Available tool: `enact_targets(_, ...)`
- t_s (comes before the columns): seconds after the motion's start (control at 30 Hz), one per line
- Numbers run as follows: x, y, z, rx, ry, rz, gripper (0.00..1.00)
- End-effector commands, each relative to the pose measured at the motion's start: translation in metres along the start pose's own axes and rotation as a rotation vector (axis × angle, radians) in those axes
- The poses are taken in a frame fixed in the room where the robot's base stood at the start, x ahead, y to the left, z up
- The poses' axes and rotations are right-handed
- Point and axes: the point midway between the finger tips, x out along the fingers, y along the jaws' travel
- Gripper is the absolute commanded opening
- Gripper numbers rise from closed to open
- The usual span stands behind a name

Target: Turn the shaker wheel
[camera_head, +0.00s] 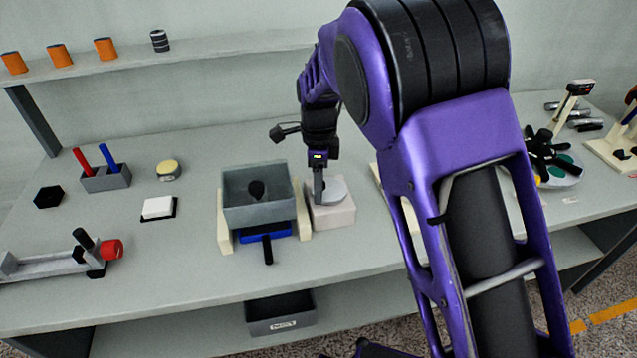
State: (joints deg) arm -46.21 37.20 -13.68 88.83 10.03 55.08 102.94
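The shaker is a grey open box (259,217) on cream supports, with a dark round object (257,189) inside. A pale block (333,217) stands at its right side. A light grey disc (338,190), which looks like the shaker wheel, sits on this block and is partly hidden by my gripper. My gripper (318,198) points down at the disc, its fingers just in front of or against the disc's left part. I cannot tell whether they touch it. The fingers appear as one narrow shape, so their opening does not show.
A blue drawer with a dark handle (267,250) shows under the grey box. A white block (158,207), a yellow-topped round item (169,170) and a grey holder (106,179) stand left. A black-knobbed device (552,155) stands right. My arm hides part of the table.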

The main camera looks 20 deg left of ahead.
Motion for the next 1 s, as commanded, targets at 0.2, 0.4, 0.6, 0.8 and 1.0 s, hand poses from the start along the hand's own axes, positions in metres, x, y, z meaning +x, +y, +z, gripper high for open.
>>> enact_targets(0.2, -0.002, 0.0, 0.0, -0.001, 0.0, 0.0, 0.61)
enact_targets(0.4, -0.028, 0.0, 0.0, -0.001, -0.001, -0.002, 0.61)
enact_targets(0.6, -0.077, -0.001, 0.001, -0.001, -0.002, -0.004, 0.61)
enact_targets(0.8, -0.125, -0.001, 0.0, 0.0, -0.001, -0.003, 0.61)
enact_targets(1.0, -0.159, -0.001, 0.0, -0.001, 0.0, -0.002, 0.61)
